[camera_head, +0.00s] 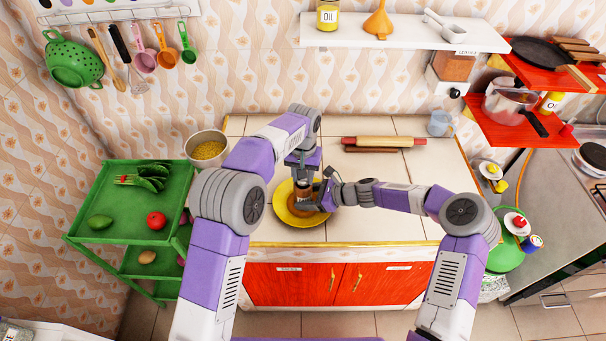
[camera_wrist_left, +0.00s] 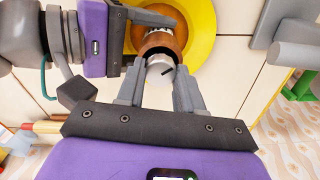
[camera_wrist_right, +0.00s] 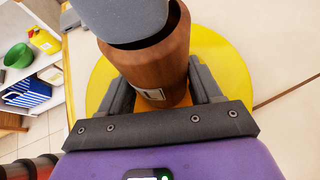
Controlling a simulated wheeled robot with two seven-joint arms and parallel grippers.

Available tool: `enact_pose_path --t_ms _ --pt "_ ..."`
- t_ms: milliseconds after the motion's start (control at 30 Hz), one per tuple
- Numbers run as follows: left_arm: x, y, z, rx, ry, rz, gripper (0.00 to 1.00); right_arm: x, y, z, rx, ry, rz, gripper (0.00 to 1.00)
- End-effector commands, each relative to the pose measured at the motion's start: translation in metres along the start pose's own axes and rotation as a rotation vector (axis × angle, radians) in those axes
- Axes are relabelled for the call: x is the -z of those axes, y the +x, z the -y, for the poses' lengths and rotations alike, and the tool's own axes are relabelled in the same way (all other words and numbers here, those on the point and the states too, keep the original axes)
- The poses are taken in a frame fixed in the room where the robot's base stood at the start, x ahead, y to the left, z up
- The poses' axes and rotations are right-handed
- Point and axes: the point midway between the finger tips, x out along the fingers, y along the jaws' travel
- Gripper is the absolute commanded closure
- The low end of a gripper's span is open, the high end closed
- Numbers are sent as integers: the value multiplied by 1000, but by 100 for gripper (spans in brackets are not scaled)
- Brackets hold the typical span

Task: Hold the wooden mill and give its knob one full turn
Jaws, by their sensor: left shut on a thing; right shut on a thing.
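The brown wooden mill (camera_head: 304,194) stands on or over a yellow plate (camera_head: 281,215) on the counter. In the right wrist view its body (camera_wrist_right: 165,68) appears upright, with a small pale label low on its side. My right gripper (camera_wrist_right: 165,92) is shut around the lower body, one finger on each side. My left gripper (camera_wrist_left: 160,72) comes down from above and is shut on the silver knob (camera_wrist_left: 160,64) on the mill's top. In the right wrist view a grey left finger hides the knob. The head view shows both grippers close together around the mill.
A rolling pin (camera_head: 384,141) and a grey-blue mug (camera_head: 439,123) are at the back right. The counter's right front is clear. A green cart (camera_head: 120,215) stands at the left.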

Motion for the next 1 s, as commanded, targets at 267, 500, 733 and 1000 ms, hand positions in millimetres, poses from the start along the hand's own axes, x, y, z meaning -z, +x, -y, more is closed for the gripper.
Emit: enact_pose_path --t_ms 267,500,733,1000 --pt "0 -1 -1 -2 144 -3 94 0 0 -1 -2 0 0 68" --pt "0 -1 -1 -1 197 -3 94 0 0 -1 -2 0 0 68" --pt "1 -1 -1 -1 206 -3 94 0 1 -1 -2 0 0 68" --pt "1 -1 -1 -2 205 -4 56 0 1 -1 -3 0 0 68"
